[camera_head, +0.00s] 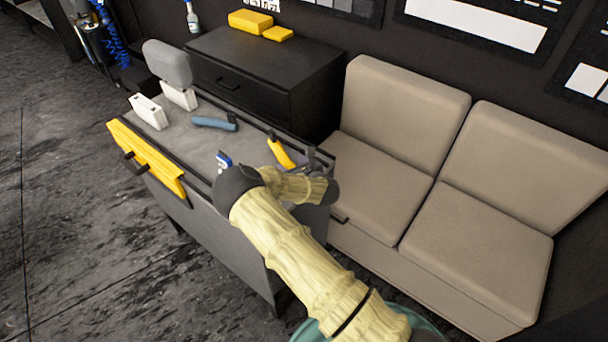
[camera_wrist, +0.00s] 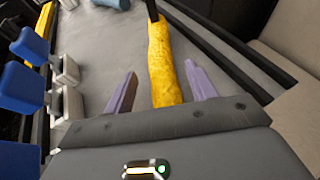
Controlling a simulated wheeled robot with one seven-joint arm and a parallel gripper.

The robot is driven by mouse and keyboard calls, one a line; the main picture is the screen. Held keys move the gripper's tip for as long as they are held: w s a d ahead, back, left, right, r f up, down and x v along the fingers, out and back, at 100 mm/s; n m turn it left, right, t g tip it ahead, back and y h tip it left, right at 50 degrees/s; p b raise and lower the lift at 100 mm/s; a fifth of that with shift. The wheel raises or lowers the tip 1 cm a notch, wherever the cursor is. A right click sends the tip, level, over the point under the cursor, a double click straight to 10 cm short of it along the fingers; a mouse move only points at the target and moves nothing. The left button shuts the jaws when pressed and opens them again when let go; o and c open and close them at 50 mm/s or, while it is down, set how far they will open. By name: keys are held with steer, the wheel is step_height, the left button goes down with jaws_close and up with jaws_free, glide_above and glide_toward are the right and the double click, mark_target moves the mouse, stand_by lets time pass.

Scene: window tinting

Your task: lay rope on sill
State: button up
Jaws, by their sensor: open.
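A short, mottled yellow piece with a dark end (camera_head: 281,153) lies on the grey bench top near its right end. In the wrist view the yellow piece (camera_wrist: 163,60) lies lengthwise between the two fingers of my gripper (camera_wrist: 160,72). The fingers are open, with a gap on each side of it. My gripper (camera_head: 312,160) is partly hidden behind my arm in the head view. A blue-grey roll (camera_head: 214,123) lies farther left on the bench. I cannot tell for sure which piece is the rope. Dark rails (camera_head: 257,127) run along the bench's back edge; the sill is not clearly identifiable.
Blue-and-white tools (camera_head: 224,160) stand near the bench's front edge. White blocks (camera_head: 149,111) stand at its left end. A long yellow bar (camera_head: 146,158) is on the front side. A beige sofa (camera_head: 400,130) and black cabinet (camera_head: 265,70) are close behind.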

steer(key=b+v, duration=0.1)
steer(key=v, duration=0.8)
steer(key=shift+s, duration=0.1)
stand_by(0.4)
steer(key=s+d+r+m+g+h, duration=0.15)
steer(key=d+m+h, duration=0.25)
steer(key=d+m, duration=0.5)
steer(key=s+d+r+m+g+h, duration=0.15)
steer(key=d+m+h, duration=0.3)
steer(key=m, duration=0.85)
steer(key=s+r+m+g, duration=0.2)
steer(key=s+r+m, duration=0.1)
steer(key=s+m, duration=0.3)
steer(key=s+r+m+g+y, duration=0.1)
steer(key=s+r+m+g, duration=0.1)
steer(key=s+r+m, duration=0.2)
steer(key=s+r+m+g, duration=0.2)
steer(key=s+r+m, duration=0.2)
steer(key=s+m, duration=0.6)
steer(key=shift+s+d+r+y, duration=0.25)
steer(key=shift+s+d+y, duration=0.15)
steer(key=shift+s, duration=0.4)
